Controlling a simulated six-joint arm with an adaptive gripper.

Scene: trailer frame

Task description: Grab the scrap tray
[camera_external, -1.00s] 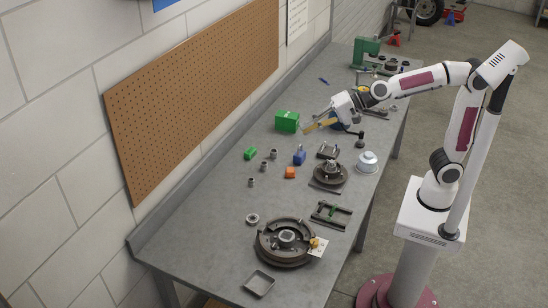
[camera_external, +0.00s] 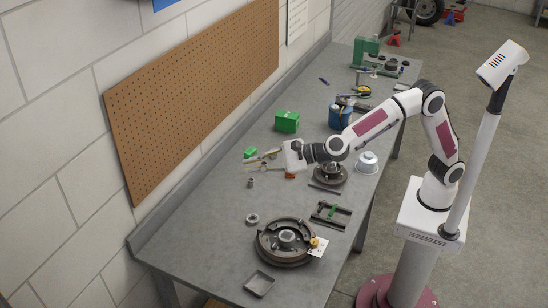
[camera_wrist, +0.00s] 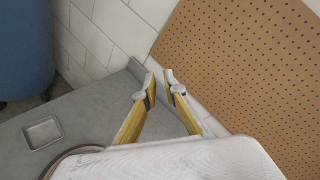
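The scrap tray is a small, shallow, square grey metal tray (camera_external: 259,283). It lies at the near end of the bench, in front of the round brake assembly. In the wrist view the tray (camera_wrist: 42,132) is at the lower left and looks empty. My gripper (camera_external: 247,163) is over the middle of the bench, well behind the tray, with its fingers pointing toward the wall. In the wrist view the two yellow fingers of my gripper (camera_wrist: 161,88) are apart with nothing between them. My gripper hides some small parts on the bench.
The brake assembly (camera_external: 286,241) stands close behind the tray, with a white tag (camera_external: 318,247) at its right. A metal ring (camera_external: 252,219), a green box (camera_external: 287,121) and a blue bin (camera_external: 339,117) are farther back. The pegboard wall (camera_external: 195,85) borders the bench's left side.

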